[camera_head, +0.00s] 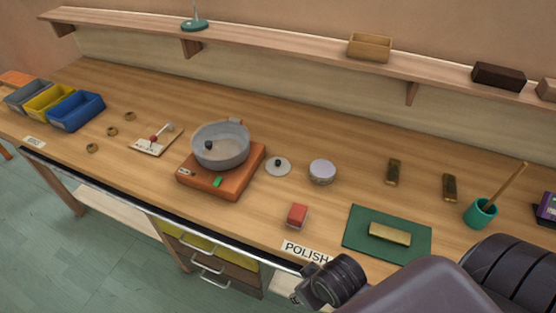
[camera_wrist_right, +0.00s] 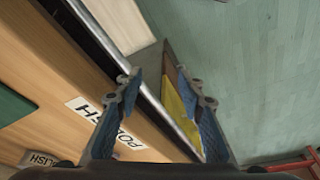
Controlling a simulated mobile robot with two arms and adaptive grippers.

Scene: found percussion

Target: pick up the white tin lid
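Two small round pale items stand mid-bench in the head view. One is a flat grey-white lid (camera_head: 278,167) with a dark knob, lying just right of the grey pan. The other is a round tin with a pale whitish-lilac top (camera_head: 322,171), a little further right. I cannot tell for sure which is the white tin lid. My right gripper (camera_wrist_right: 163,85) is open and empty above the bench's front edge in the wrist view, well short of both items. My right arm fills the lower right of the head view. My left gripper is not in view.
A grey pan (camera_head: 221,146) sits on an orange-brown base (camera_head: 222,185). A red block (camera_head: 297,214), a green mat (camera_head: 360,243) with a brass bar, and a teal cup (camera_head: 480,214) stand nearby. Blue, yellow and grey bins are at left. A shelf (camera_head: 280,46) runs along the back.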

